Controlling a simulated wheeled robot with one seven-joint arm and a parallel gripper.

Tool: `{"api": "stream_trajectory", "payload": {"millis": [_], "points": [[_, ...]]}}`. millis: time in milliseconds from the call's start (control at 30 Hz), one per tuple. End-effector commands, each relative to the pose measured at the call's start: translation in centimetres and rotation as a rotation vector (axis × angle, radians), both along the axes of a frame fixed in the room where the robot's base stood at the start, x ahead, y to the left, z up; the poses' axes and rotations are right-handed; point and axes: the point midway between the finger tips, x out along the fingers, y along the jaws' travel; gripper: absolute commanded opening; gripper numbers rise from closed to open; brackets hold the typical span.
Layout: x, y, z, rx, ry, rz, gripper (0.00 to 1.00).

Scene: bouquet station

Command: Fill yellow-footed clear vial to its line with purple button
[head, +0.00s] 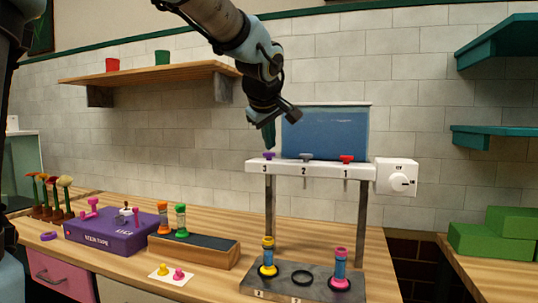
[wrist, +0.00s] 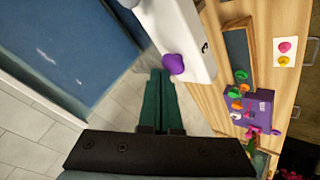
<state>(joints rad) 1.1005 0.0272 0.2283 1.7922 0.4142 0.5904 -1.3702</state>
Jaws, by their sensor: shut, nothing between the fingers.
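The purple button (head: 268,156) sits at the left end of the white dispenser bar (head: 325,169), above the number 3. It also shows in the wrist view (wrist: 174,64), just beside the fingertips. My gripper (head: 269,146) is shut and empty, its dark green fingers pointing down just above the purple button. In the wrist view the fingers (wrist: 160,73) lie together; I cannot tell whether they touch the button. A vial with yellow ends (head: 268,256) stands upright in a dark ring at the left of the grey base plate (head: 300,290). Its fill line and level are too small to read.
A vial with pink ends (head: 340,270) stands at the plate's right; the middle ring (head: 302,278) is empty. Grey (head: 306,157) and red (head: 346,158) buttons share the bar. A blue tank (head: 325,131) stands behind, a white dial box (head: 397,178) at right.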

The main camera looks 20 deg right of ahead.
Motion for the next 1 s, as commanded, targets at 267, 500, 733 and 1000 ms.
{"api": "stream_trajectory", "payload": {"millis": [267,500,733,1000], "points": [[0.01,0.01,-0.22,0.0,0.0,0.0,0.0],[0.02,0.02,-0.46,0.0,0.0,0.0,0.0],[0.01,0.02,-0.69,0.001,0.0,0.001,0.0],[0.01,0.02,-0.96,0.001,0.0,0.001,0.0]]}}
